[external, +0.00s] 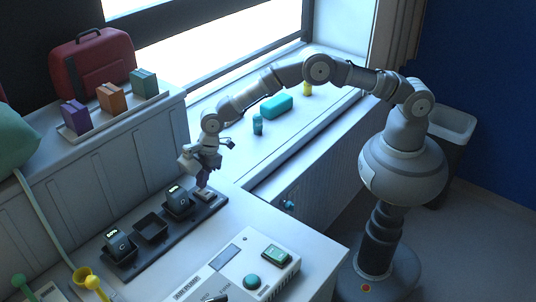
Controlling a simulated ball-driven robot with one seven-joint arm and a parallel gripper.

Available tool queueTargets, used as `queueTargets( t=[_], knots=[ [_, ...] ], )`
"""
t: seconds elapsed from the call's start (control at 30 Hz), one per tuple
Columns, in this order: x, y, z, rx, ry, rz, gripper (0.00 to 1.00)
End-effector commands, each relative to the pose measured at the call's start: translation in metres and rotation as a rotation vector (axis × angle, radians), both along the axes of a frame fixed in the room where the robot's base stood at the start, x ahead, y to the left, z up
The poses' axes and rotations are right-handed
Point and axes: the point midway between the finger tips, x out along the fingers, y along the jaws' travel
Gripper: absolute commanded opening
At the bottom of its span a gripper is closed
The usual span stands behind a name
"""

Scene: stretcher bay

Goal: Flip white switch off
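My gripper (203,181) points down at the right end of a long dark strip (190,220) on the worktop. A small pale block (206,195), possibly the white switch, sits on that end of the strip directly under the fingertips. The fingers partly cover it, and I cannot tell whether they touch it or which way a switch on it is set. The fingers are dark and small, so their opening is unclear.
The strip also holds two dark devices (178,201) (117,243) with lit displays and an empty dark tray (150,227). A pale pump unit (222,283) with a teal knob (252,282) stands in front. A shelf (128,113) with several coloured boxes is behind.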

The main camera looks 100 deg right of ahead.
Motion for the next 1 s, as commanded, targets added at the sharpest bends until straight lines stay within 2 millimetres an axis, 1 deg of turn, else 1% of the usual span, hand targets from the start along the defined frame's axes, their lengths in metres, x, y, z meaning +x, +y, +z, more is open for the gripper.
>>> queueTargets(
  t=[0.27, 0.6, 0.9, 1.0],
  knots=[
    [-0.003, 0.001, -0.002, -0.002, 0.008, 0.002, 0.0],
    [-0.014, 0.013, 0.0, -0.001, 0.011, 0.006, 0.0],
    [-0.014, 0.013, 0.001, 0.0, 0.007, 0.003, 0.0],
    [-0.013, 0.013, 0.006, -0.001, 0.007, 0.003, 0.0]
  ],
)
